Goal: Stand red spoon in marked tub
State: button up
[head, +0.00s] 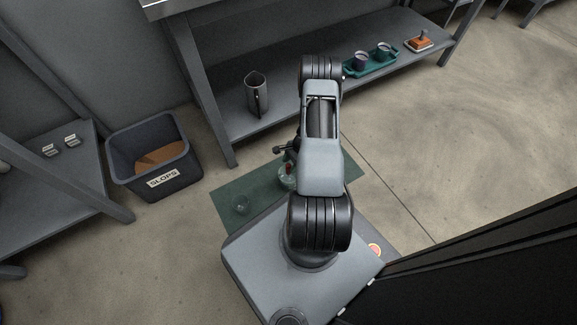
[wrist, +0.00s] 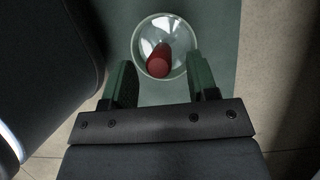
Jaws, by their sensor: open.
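A red piece (wrist: 158,60), which looks like the red spoon's end, shows inside a clear round vessel (wrist: 176,27) in the wrist view. It leans toward my gripper; whether it is the whole spoon I cannot tell. In the head view the red piece (head: 288,168) and this vessel (head: 286,183) are partly hidden by my arm. My gripper (wrist: 159,62) is open, its two green fingers on either side of the vessel's near part, with nothing between them that I can see gripped. A second clear vessel (head: 241,205) stands left on the mat. I can make out no mark on either.
The green mat (head: 228,190) lies on the floor. A SLOPS bin (head: 174,178) stands left. A shelf (head: 235,122) behind holds a metal jug (head: 257,94), a green tray (head: 371,66) with two cups, and an orange-topped item (head: 419,40).

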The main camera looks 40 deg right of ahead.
jog(key=p+v, duration=0.3)
jog(key=v, duration=0.7)
jog(key=shift+r+p, duration=0.25)
jog(key=shift+p, duration=0.15)
jog(key=shift+d, duration=0.1)
jog(key=w+a+r+n+h+p, duration=0.1)
jog(key=w+a+r+n+p, duration=0.15)
jog(key=r+p, duration=0.7)
jog(key=w+a+r+n+h+p, duration=0.15)
jog(key=a+r+n, duration=0.25)
jog(key=r, duration=1.3)
jog(key=w+a+r+n+p, duration=0.2)
jog(key=a+r+n+p, duration=0.3)
jog(key=r, duration=0.9)
jog(key=s+a+r+n+t+p, duration=0.1)
jog(key=s+a+r+p, duration=0.3)
jog(key=r, duration=0.7)
jog(key=s+a+r+n+t+h+p, duration=0.1)
jog(key=s+a+r+n+p, duration=0.3)
jog(key=r+p, duration=0.5)
jog(key=s+a+r+n+t+h+p, duration=0.1)
jog(key=s+a+r+n+p, duration=0.2)
jog(key=r+p, duration=0.4)
notch_tip(320, 180, up, 7)
jog(key=shift+s+a+r, duration=0.15)
jog(key=shift+s+a, duration=0.3)
jog(key=shift+s, duration=0.05)
